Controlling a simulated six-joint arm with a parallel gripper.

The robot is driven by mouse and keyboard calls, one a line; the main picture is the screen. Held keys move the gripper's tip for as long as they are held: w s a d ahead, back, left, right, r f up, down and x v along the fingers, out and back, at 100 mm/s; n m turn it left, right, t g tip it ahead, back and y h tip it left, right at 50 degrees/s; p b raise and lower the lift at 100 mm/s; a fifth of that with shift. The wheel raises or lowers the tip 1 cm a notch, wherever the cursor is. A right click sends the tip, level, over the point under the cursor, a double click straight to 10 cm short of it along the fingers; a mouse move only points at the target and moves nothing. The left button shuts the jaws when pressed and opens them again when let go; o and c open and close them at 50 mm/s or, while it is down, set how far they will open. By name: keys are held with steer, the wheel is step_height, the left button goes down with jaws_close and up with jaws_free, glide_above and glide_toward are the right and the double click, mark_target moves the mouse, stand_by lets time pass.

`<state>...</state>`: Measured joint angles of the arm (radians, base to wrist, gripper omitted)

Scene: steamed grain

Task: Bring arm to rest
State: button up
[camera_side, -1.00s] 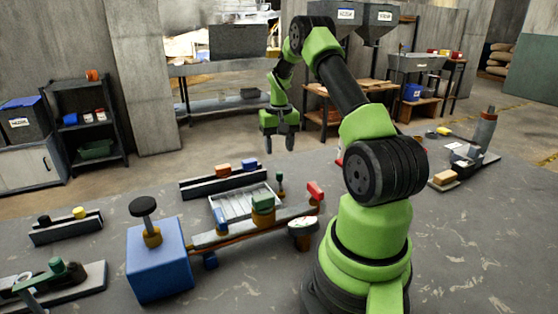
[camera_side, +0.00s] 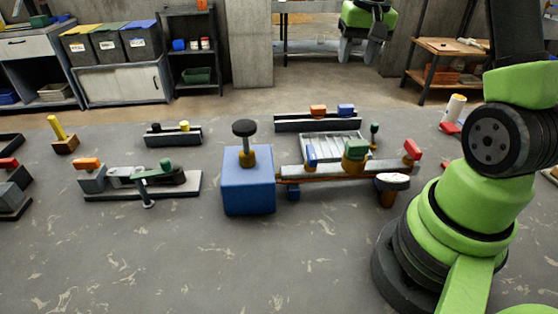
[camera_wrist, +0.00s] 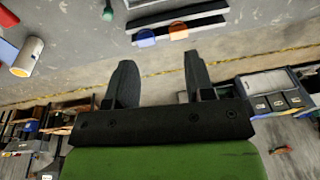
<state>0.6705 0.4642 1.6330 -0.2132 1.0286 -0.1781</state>
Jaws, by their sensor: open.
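My gripper (camera_side: 358,50) hangs at the top of the side view, beyond the far edge of the work surface in the picture. Its two dark fingers point down and stand apart. In the wrist view my gripper (camera_wrist: 160,62) shows the same two fingers spread, with nothing between them. It looks clear of every object, and no contact shows. The upper part of my arm is cut off by the side view's top edge.
A blue box (camera_side: 248,188) with a black knob stands mid-surface. Right of it are a silver ribbed tray (camera_side: 335,146) and a long bar (camera_side: 330,172). A dark rail (camera_side: 330,122) lies behind them. The front of the grey surface (camera_side: 200,265) is clear.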

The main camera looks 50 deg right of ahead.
steer(key=s+a+r+n+t, duration=0.15)
steer(key=a+r, duration=0.25)
steer(key=a, duration=0.4)
steer(key=s+a+r+n+t, duration=0.1)
steer(key=s+a+r+t, duration=0.15)
steer(key=a+r, duration=0.4)
steer(key=s+a+f+n+t+y, duration=0.1)
steer(key=s+a+f+n+y, duration=0.1)
steer(key=s+a, duration=0.7)
steer(key=shift+s+a+n+y, duration=0.25)
steer(key=shift+s+n+y, duration=0.1)
steer(key=shift+s+y, duration=0.05)
